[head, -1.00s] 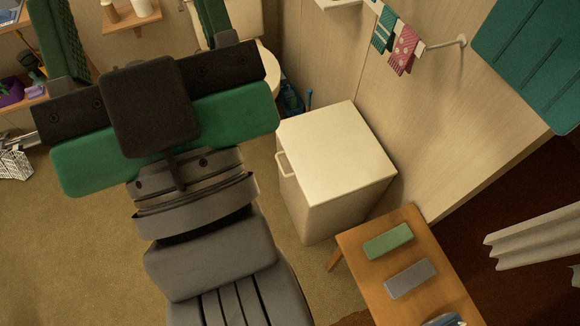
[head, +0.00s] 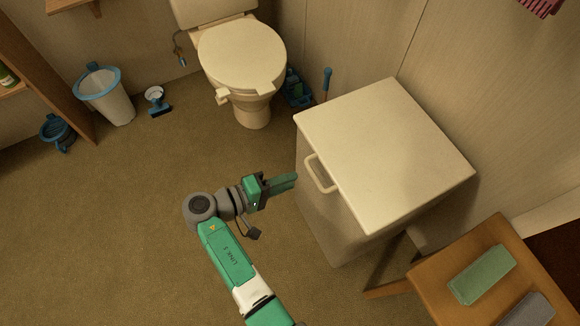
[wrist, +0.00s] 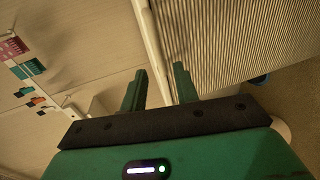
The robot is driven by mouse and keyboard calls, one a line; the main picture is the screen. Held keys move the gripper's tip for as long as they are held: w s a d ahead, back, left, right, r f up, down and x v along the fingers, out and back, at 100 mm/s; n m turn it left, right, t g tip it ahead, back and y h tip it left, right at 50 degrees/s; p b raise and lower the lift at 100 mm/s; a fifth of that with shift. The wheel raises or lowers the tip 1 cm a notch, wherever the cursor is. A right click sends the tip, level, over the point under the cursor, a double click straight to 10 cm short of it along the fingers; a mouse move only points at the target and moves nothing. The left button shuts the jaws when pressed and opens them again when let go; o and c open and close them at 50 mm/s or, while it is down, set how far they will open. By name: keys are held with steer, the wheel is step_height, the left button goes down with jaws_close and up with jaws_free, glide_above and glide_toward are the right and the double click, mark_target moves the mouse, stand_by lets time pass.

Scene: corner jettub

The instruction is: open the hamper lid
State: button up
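The hamper is a pale box with a ribbed front (wrist: 235,40) in the wrist view. Its flat cream lid (head: 385,150) is shut in the head view. A loop handle (head: 318,176) sticks out from the lid's left edge. My gripper (head: 295,180) is just left of the handle, pointing at the hamper's front. A pale edge strip (wrist: 148,35) runs ahead of the fingers. Whether a fingertip touches the hamper I cannot tell.
A wooden bench (head: 440,270) with a green block (head: 482,274) stands close to the hamper's lower right. A toilet (head: 242,60) and a blue brush handle (head: 326,84) are behind. A bin (head: 106,98) stands at the far left.

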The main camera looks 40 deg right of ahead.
mark_target(314, 174)
steer(key=x, duration=0.8)
steer(key=shift+s+r, duration=0.1)
steer(key=shift+s, duration=0.2)
steer(key=shift+c, duration=0.2)
jaws_close()
